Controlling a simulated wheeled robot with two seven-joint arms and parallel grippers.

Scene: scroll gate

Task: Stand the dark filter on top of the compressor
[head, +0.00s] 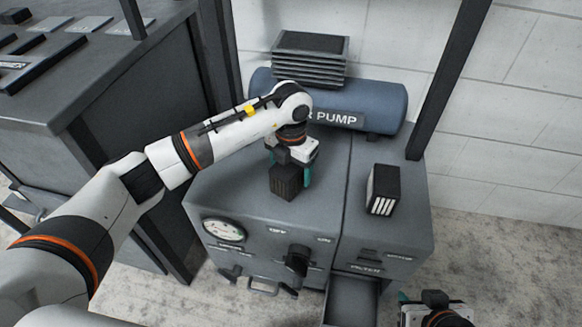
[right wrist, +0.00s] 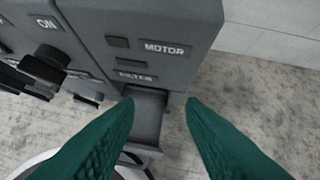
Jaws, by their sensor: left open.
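The dark filter (head: 286,182), a small ribbed black block, appears upright on the grey top of the compressor (head: 230,186). My left gripper (head: 289,171) is over it, with its teal fingers apart on either side. Whether the fingers touch it is hidden. A second block, a pale-striped filter (head: 383,190), stands on the right part of the top. My right gripper (right wrist: 160,104) is open and empty in the right wrist view, in front of the open filter drawer (right wrist: 148,118). The drawer (head: 351,301) also shows in the head view and looks empty.
A blue tank (head: 384,105) labelled as a pump and a finned block (head: 310,58) are behind my left gripper. A gauge (head: 224,230) and a black knob (head: 297,259) are on the front. Dark posts (head: 450,80) frame the machine.

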